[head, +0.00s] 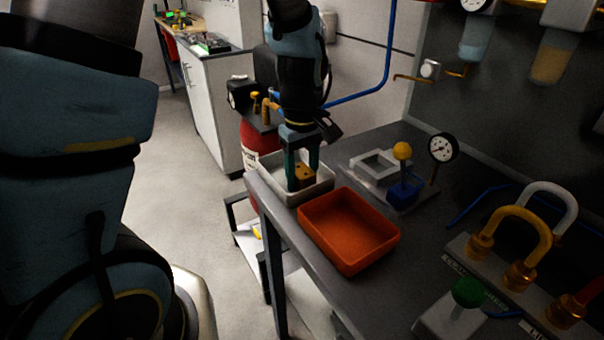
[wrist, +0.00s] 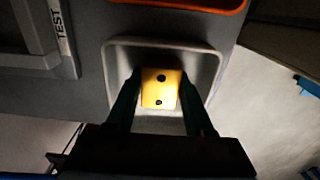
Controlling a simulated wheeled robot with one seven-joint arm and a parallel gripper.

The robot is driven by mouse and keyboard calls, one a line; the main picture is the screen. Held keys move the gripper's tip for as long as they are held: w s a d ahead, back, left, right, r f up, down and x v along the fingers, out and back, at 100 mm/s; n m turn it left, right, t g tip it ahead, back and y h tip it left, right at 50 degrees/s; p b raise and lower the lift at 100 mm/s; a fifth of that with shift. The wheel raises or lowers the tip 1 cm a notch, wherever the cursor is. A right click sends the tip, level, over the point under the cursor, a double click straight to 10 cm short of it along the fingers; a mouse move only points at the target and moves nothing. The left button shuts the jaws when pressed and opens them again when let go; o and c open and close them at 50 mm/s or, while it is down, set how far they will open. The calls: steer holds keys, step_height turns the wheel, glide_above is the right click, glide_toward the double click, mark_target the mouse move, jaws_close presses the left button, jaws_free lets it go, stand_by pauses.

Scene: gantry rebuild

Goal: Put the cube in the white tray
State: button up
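The cube (head: 304,174) is yellow-orange with dark dots. It is between the fingers of my gripper (head: 301,178), over the white tray (head: 317,191). In the wrist view the cube (wrist: 160,88) shows two dark dots and sits between the two dark green fingers of my gripper (wrist: 160,97), which appear to touch its sides. The white tray (wrist: 213,72) frames it there. I cannot tell whether the cube rests on the tray floor or is held just above it.
An orange tray (head: 349,232) stands beside the white tray, nearer the camera. The bench's left edge runs close by the white tray.

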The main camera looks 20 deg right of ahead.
mark_target(302, 170)
steer(key=o, duration=0.4)
step_height(302, 170, up, 12)
steer(key=w+a+f+m, duration=0.1)
steer(key=a+f, duration=0.1)
steer(key=a, duration=0.6)
steer(key=w+a+f+m+t, duration=0.1)
steer(key=a+f, duration=0.1)
steer(key=a, duration=0.7)
steer(key=w+a+f+m+b, duration=0.1)
steer(key=a+f, duration=0.2)
steer(key=a, duration=0.5)
steer(key=shift+a+m+t, duration=0.3)
steer(key=shift+a, duration=0.1)
steer(key=shift+w, duration=0.1)
